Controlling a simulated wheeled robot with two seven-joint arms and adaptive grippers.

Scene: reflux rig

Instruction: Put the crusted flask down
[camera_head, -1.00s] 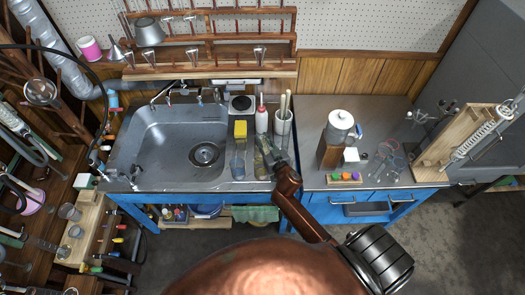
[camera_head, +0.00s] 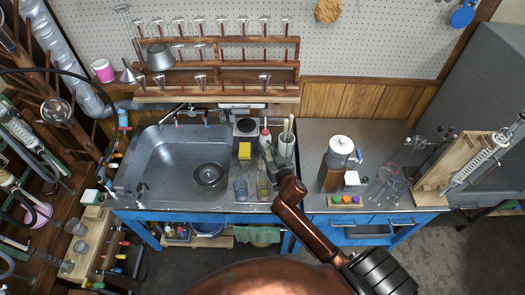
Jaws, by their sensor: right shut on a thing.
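The crusted flask (camera_head: 263,188) looks like a small, dull yellow-brown glass vessel. It shows at the right end of the sink unit, on or just above the steel drainboard (camera_head: 218,203). My right gripper (camera_head: 267,157) is at its upper end, shut on it; the fingers and the flask's neck overlap, so the exact grip is hard to see. I cannot tell whether the flask's base touches the steel. My left gripper is out of view.
A clear beaker (camera_head: 240,188) stands just left of the flask. The sink basin (camera_head: 180,160) is left; the steel bench (camera_head: 310,150) is right.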

